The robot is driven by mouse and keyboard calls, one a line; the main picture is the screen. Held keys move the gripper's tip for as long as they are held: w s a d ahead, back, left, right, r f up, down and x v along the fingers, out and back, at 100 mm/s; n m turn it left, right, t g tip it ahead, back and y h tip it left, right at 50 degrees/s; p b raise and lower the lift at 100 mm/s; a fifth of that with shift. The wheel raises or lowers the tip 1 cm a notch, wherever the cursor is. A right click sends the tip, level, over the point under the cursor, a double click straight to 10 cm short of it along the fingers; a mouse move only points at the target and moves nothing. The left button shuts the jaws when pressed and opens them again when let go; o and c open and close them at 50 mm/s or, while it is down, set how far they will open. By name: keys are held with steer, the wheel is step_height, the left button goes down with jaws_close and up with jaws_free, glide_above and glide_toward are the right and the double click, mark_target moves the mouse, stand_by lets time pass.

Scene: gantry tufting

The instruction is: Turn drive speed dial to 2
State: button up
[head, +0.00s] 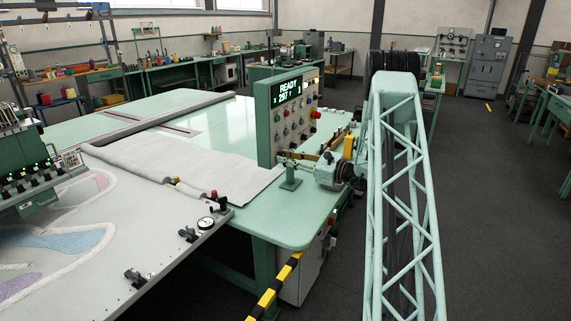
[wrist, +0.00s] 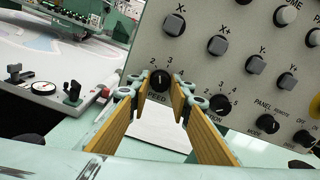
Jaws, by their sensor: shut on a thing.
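The drive speed dial (wrist: 160,79) is a black round knob on the grey control panel (wrist: 240,22). A label ending in "EED" shows below it, partly hidden by a finger. The numbers 2, 3 and 4 show around its upper side. Its white mark points roughly upward, near the 3; the exact setting is hard to tell. My gripper (wrist: 159,86) has its two yellow-padded fingers on either side of the dial, shut on it. In the head view the panel (head: 264,125) stands on the green table with a READY display; the dial cannot be made out there.
A second numbered dial (wrist: 217,102), its label ending in "ION", sits just right of my right finger. Square X and Y buttons (wrist: 218,45) lie above. A mode knob (wrist: 268,124) is lower right. A pressure gauge (head: 205,222) stands at the frame's edge.

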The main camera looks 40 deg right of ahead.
steer(key=shift+n+b, duration=2.4)
steer(key=shift+b, duration=0.3)
steer(key=o, duration=0.8)
steer(key=shift+o, duration=0.2)
steer(key=shift+s+d, duration=0.15)
steer(key=v, duration=1.1)
steer(key=shift+s, duration=0.3)
steer(key=shift+d, duration=0.1)
